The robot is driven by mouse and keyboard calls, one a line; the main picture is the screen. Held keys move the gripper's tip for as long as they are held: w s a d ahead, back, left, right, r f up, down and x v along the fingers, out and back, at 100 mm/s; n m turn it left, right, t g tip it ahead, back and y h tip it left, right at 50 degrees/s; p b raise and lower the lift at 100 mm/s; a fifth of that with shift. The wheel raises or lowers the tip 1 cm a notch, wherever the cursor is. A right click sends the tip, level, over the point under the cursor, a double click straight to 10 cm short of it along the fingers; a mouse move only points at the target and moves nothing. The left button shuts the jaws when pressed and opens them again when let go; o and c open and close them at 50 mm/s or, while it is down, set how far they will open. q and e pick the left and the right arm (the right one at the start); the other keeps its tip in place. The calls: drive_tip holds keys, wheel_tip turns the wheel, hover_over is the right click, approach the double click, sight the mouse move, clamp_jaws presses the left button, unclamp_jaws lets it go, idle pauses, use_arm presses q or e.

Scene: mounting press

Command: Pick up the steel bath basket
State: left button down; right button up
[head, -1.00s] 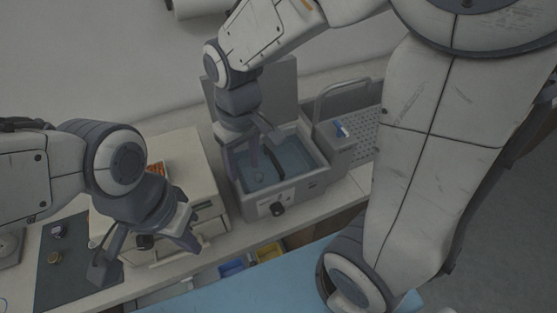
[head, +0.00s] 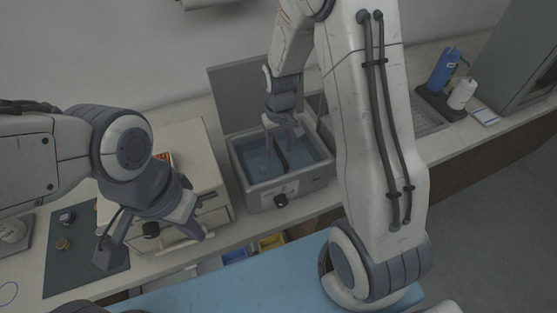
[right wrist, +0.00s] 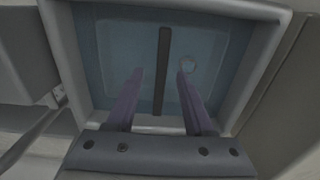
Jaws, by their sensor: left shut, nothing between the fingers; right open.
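The grey bath (head: 246,181) stands open on the bench in the head view, with bluish water inside. A dark straight bar (right wrist: 163,50) runs across it, and it also shows in the head view (head: 279,153). It looks like the handle of the steel bath basket; the basket's body cannot be made out. My right gripper (right wrist: 160,75) is open above the bath, one finger on each side of the bar, and nothing is held. Whether the fingers reach down to the bar's height is unclear. My left gripper (head: 196,226) is shut and empty, in front of the beige machine.
The beige machine (head: 190,150) stands left of the bath, with a dark mat (head: 75,250) further left. A raised grey lid (head: 235,85) is behind the bath. A blue bottle (head: 446,68) and a white bottle (head: 462,94) stand at the right.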

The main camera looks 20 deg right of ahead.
drive_tip(key=shift+f, duration=1.2)
clamp_jaws()
idle(0.5)
